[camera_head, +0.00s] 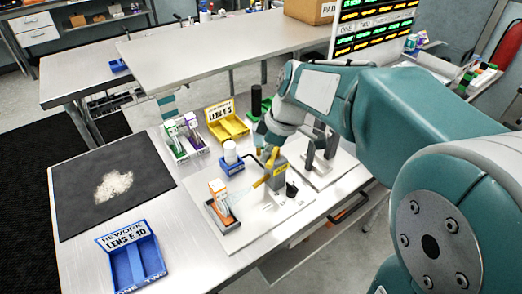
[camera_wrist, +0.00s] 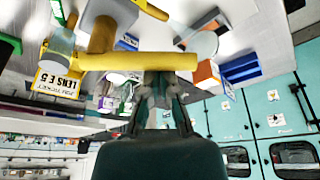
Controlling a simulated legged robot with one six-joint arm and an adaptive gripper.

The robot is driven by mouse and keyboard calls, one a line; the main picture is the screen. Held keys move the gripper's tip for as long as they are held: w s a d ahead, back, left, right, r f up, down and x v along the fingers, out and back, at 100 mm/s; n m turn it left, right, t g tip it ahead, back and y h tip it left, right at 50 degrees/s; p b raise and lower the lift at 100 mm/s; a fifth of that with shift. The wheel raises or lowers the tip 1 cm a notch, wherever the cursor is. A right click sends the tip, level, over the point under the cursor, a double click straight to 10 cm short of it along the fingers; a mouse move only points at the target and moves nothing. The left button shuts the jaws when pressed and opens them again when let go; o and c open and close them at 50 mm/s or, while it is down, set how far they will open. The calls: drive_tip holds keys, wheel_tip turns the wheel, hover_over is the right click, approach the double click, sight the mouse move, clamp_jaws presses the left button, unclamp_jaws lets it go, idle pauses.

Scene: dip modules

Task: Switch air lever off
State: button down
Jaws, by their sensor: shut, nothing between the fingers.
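The yellow air lever (camera_head: 267,170) is on a grey and yellow fixture (camera_head: 279,174) on a pale board. In the wrist view a yellow bar (camera_wrist: 125,62), which looks like this lever, runs across the picture just beyond my fingertips. My gripper (camera_wrist: 165,78) is shut with nothing between its fingers; its tips overlap the bar's right part in that view, and I cannot tell whether they touch it. In the head view my arm hides most of the gripper. A pale bluish streak shows beside an orange-and-white box (camera_head: 219,189) left of the lever.
A white bottle (camera_head: 230,152) in a blue holder stands left of the lever. A blue rework bin (camera_head: 133,265) and a dark mat (camera_head: 75,200) lie left.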

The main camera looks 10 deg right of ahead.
drive_tip(key=d+n+g, duration=0.1)
drive_tip(key=n, duration=0.1)
drive_tip(key=d+n, duration=0.1)
drive_tip(key=n, duration=0.2)
drive_tip(key=s+d+n+g, duration=0.1)
drive_tip(key=n, duration=0.2)
drive_tip(key=shift+d+g, duration=0.3)
drive_tip(key=shift+d, duration=0.2)
idle(0.4)
